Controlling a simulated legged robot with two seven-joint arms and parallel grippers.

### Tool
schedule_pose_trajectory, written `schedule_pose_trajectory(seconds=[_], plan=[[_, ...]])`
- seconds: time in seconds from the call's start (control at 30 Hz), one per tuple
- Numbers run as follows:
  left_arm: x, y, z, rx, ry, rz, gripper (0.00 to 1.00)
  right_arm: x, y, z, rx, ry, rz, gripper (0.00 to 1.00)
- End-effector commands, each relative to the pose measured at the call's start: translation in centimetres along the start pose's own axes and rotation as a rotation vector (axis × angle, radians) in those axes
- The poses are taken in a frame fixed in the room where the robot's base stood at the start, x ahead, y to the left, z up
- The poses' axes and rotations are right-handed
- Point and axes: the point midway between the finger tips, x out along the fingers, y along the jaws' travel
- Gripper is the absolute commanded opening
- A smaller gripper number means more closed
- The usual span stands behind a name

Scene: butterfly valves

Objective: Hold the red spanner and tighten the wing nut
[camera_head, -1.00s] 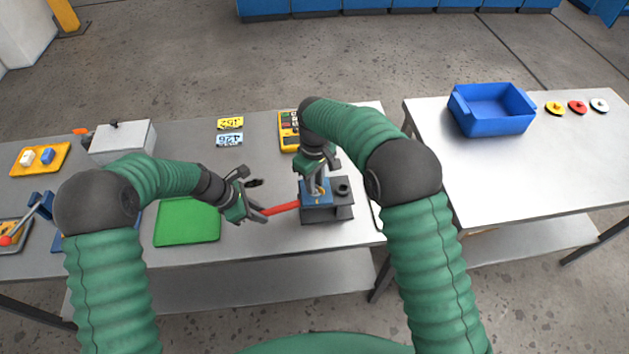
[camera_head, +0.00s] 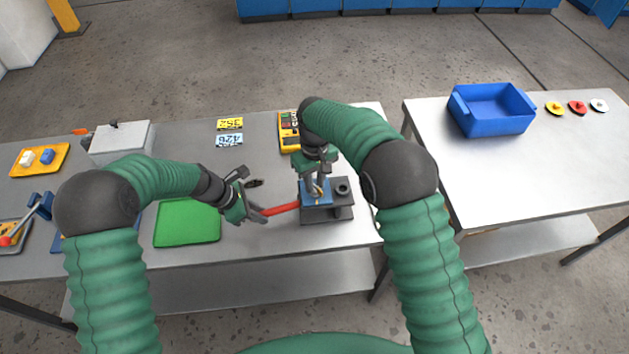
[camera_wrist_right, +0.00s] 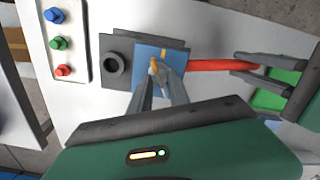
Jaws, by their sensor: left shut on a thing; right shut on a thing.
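The red spanner (camera_head: 281,208) lies roughly level, its right end at the blue block (camera_head: 310,199) on a dark grey fixture (camera_head: 341,212). My left gripper (camera_head: 262,212) is shut on the spanner's left end; this also shows in the right wrist view (camera_wrist_right: 240,68). The brass-coloured wing nut (camera_wrist_right: 155,66) is on top of the blue block. My right gripper (camera_wrist_right: 158,80) points down over the block, its fingertips closed on the wing nut and partly hiding it. The spanner's far end at the block is hard to make out.
A yellow meter (camera_head: 289,132) stands behind the fixture. A green mat (camera_head: 187,222) lies left of my left gripper. A panel with blue, green and red buttons (camera_wrist_right: 62,43) is beside the fixture. A blue bin (camera_head: 492,109) stands on the separate right table.

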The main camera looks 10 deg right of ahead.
Motion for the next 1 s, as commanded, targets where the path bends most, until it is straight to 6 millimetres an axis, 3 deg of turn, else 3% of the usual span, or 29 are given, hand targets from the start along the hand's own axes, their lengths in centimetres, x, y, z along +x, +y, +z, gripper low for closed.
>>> schedule_pose_trajectory(seconds=[0.77,0.8,0.93,1.0], plan=[[-0.05,0.06,0.08,-0.001,-0.001,0.002,0.0,-0.27,0.04,-0.25,-0.001,0.009,0.002,0.0],[-0.05,0.06,0.08,-0.001,-0.001,0.002,0.0,-0.27,0.04,-0.25,-0.001,0.009,0.002,0.25],[-0.06,0.07,0.07,-0.001,-0.001,0.002,0.0,-0.19,0.03,-0.17,-0.001,0.006,0.001,0.42],[-0.06,0.08,0.06,-0.001,-0.001,0.002,0.0,-0.15,0.03,-0.13,-0.001,0.005,0.001,0.44]])
